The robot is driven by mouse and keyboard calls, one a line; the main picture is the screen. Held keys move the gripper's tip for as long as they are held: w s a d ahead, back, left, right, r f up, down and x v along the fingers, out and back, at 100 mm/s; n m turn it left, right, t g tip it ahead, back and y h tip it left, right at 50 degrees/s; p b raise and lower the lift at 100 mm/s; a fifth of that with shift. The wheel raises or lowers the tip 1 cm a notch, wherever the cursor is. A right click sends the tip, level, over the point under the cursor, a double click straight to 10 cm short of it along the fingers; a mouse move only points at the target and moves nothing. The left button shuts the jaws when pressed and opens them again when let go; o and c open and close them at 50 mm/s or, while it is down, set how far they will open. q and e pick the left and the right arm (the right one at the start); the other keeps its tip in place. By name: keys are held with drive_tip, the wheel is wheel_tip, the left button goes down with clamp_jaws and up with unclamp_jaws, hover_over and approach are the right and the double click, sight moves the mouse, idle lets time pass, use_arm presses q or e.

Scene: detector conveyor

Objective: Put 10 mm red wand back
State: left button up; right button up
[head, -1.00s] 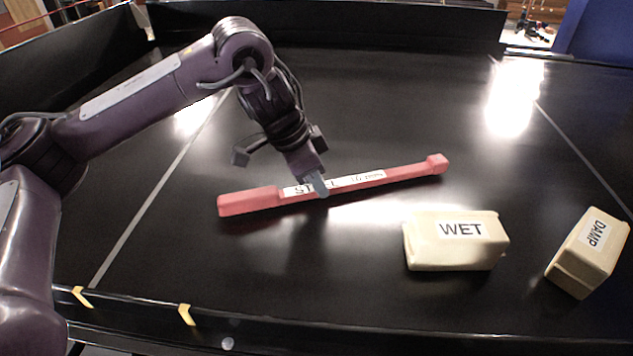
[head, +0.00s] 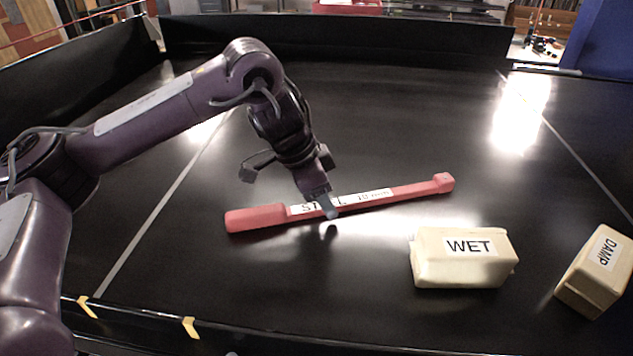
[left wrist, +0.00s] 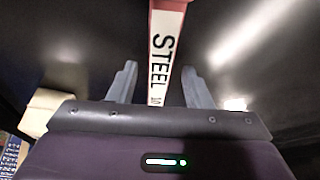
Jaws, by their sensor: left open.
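The red wand (head: 410,190) lies flat on the black conveyor belt, slanting slightly up to the right, with a white label reading STEEL and a size too small to read surely. My left gripper (head: 326,210) is open over the labelled part of the wand and hides part of the lettering. In the left wrist view the wand (left wrist: 165,50) runs between the two spread fingers of the left gripper (left wrist: 158,88), with a gap on each side. I cannot tell whether the fingers touch the belt. My right gripper does not show.
A cream block marked WET (head: 465,275) sits on the belt right of the wand. Another marked DAMP (head: 590,285) is farther right. The black belt (head: 400,120) is clear behind the wand. Low black walls (head: 340,35) edge the back and left. A red object (head: 347,7) shows beyond the back wall.

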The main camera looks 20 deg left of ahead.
use_arm(q)
drive_tip(key=p+v, duration=0.1)
drive_tip(key=v, duration=1.1)
